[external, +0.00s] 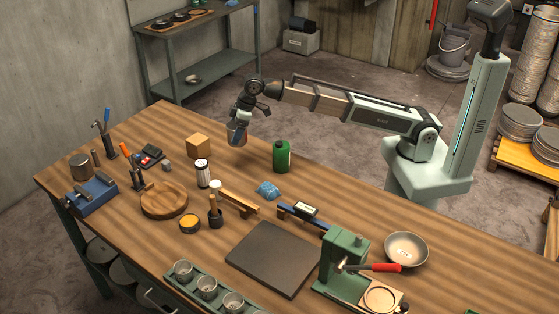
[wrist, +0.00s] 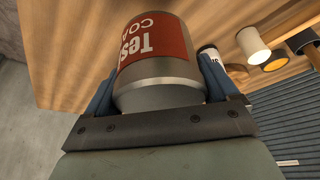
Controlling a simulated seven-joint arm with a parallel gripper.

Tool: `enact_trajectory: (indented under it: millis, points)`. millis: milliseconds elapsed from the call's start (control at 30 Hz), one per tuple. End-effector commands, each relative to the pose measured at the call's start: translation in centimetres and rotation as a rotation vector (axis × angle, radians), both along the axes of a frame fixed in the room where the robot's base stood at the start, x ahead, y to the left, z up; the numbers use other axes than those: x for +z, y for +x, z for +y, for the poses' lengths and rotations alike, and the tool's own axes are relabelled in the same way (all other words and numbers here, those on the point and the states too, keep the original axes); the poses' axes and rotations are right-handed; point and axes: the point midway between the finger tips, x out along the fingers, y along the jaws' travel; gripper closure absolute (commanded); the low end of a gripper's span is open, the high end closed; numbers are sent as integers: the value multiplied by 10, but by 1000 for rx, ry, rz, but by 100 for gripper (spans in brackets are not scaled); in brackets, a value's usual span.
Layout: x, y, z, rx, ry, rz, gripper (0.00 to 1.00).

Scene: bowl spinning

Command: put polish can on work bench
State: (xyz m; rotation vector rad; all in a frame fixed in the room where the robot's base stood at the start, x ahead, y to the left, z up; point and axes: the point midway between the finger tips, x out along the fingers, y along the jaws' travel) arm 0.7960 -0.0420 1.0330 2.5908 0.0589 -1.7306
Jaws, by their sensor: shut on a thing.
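My gripper (external: 238,124) is shut on a grey metal can with a red label (wrist: 158,45). The label's lettering is upside down in the wrist view and only partly readable, so I cannot tell if it names polish. A blue finger shows on each side of the can. In the external view the held can (external: 236,138) is small, at the back edge of the wooden work bench (external: 320,185). Whether its base touches the bench is unclear. A yellow-topped tin (external: 189,223) stands on the bench.
A green bottle (external: 281,156) stands right of the held can, and a wooden cube (external: 198,146) left of it. A round wooden tray (external: 164,200), a dark mat (external: 274,258) and a green press (external: 343,262) are nearer.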

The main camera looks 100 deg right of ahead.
Motion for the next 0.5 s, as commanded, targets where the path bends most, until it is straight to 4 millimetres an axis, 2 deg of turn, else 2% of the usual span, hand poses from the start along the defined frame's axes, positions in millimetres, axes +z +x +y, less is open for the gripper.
enact_trajectory:
  millis: [167,500]
  points:
    - [0,1,35,47,0,0,55]
    - [0,-5,150,200,0,0,55]
